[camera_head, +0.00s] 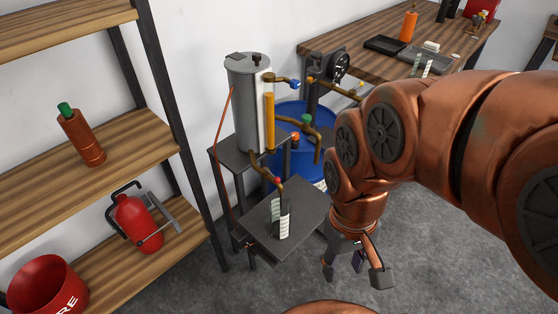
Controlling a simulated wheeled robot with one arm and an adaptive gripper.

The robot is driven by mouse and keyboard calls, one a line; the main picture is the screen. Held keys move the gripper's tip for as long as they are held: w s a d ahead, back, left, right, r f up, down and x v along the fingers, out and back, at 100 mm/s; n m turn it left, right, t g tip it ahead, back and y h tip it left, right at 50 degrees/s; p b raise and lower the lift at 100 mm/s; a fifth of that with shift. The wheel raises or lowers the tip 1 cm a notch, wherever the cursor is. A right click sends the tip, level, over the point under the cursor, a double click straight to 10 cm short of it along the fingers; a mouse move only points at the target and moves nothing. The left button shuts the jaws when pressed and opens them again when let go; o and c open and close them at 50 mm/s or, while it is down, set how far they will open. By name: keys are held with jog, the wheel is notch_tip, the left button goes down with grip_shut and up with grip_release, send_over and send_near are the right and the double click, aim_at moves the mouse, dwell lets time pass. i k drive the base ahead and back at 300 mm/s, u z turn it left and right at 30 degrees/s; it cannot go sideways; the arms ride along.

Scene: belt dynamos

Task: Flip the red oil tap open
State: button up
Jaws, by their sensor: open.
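The small red tap (278,180) sits at the lower end of a brass pipe (262,168). The pipe comes from the foot of a grey cylindrical tank (246,100) with an upright yellow sight tube. Below the tap, a clear striped vessel (281,218) stands on a low dark table (258,233). My gripper (354,272) is open and empty, fingers pointing down, to the right of and lower in the picture than the tap. It is apart from the tap. The tap is too small to tell its handle's position.
A blue barrel (292,140), with a green-handled tap (307,119) in front, stands behind the low table. A blue tap (295,85) is on the upper pipe. A wooden shelf (95,165) with red containers is at left; a workbench (350,48) is behind. Grey floor is free in front.

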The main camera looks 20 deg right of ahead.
aim_at(277, 180)
jog(key=z, duration=0.1)
jog(key=k, duration=1.05)
jog(key=u, duration=1.2)
jog(key=i, duration=0.5)
jog(key=z, duration=0.05)
